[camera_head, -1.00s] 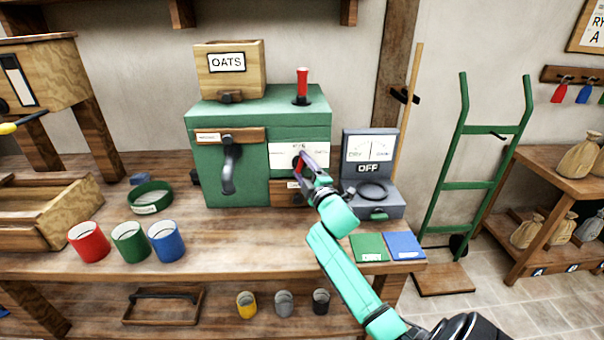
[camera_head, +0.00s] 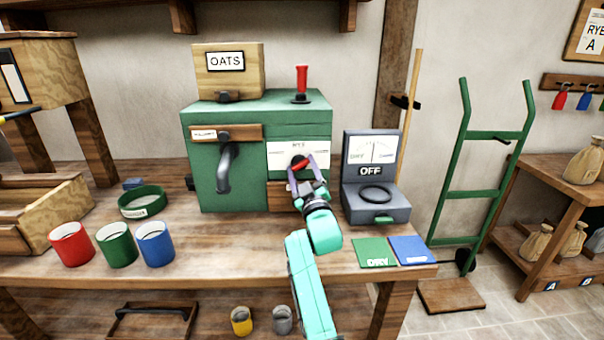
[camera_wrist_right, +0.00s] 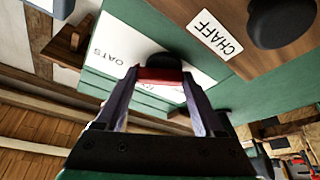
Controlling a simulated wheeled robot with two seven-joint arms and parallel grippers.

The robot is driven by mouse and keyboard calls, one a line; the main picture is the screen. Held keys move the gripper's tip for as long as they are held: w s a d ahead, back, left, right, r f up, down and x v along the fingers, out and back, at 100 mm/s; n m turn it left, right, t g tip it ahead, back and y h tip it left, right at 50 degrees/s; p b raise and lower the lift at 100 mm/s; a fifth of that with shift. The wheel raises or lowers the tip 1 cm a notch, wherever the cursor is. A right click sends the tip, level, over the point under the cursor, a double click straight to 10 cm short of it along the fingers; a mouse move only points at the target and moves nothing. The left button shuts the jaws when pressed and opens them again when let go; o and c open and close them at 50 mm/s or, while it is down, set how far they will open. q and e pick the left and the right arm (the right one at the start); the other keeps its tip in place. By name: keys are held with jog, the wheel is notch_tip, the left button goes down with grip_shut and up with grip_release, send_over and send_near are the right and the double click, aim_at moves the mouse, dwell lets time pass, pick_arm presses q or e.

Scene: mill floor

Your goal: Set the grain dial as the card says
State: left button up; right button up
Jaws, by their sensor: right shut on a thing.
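The grain dial (camera_head: 299,162) is a dark knob with a red bar on a white plate (camera_head: 318,151), on the front of the green mill (camera_head: 205,165). The plate carries small words; the top one looks like RYE. My right gripper (camera_head: 301,166) is shut on the dial's red bar, which also shows between the fingers in the right wrist view (camera_wrist_right: 160,75). There, OATS is readable on the plate (camera_wrist_right: 120,42). The fingers partly hide the dial, and where it points is unclear. The card (camera_head: 592,38) at the upper right reads RYE and A, cut by the frame edge. My left gripper is out of view.
An OATS hopper (camera_head: 228,72) and red-handled lever (camera_head: 301,82) top the mill. A grey device (camera_head: 373,203) reading OFF stands right of it. Red (camera_head: 71,244), green (camera_head: 117,245) and blue cups (camera_head: 155,243) stand at the front left. Green (camera_head: 375,252) and blue mats (camera_head: 412,250) lie at the right.

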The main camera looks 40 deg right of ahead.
jog(key=shift+f+m, duration=0.15)
jog(key=shift+m, duration=0.15)
jog(key=o, duration=1.4)
jog(key=shift+s, duration=0.1)
jog(key=b+v, duration=0.1)
jog(key=v, duration=1.1)
jog(key=shift+a, duration=0.1)
